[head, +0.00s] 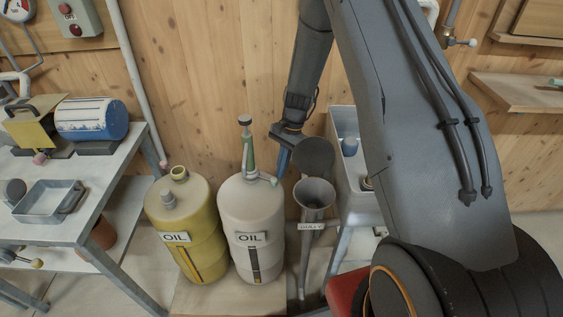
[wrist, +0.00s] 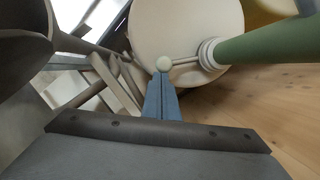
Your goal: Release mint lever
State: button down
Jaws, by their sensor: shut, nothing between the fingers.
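A mint-green pump stem (head: 248,150) stands on top of the cream OIL container (head: 252,222). A pale lever (head: 262,178) with a small ball end (head: 274,182) sticks out to the right from its base. My gripper (head: 278,178) has blue fingers and points down beside the ball end. In the wrist view the closed fingers (wrist: 161,80) reach to the pale ball (wrist: 163,63), with the lever arm (wrist: 185,62) running to the green stem (wrist: 265,40). The fingers are shut with nothing between them. I cannot tell whether the tips touch the ball.
A yellow OIL container (head: 183,215) stands left of the cream one. A grey funnel (head: 314,197) stands close on the right, with a grey bin (head: 343,125) behind it. A metal table (head: 75,225) with a tray (head: 50,200) is at the left. The wooden wall is behind.

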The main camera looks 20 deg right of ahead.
jog(key=shift+s+a+p, duration=0.3)
jog(key=shift+s+a, duration=0.15)
jog(key=shift+s, duration=0.35)
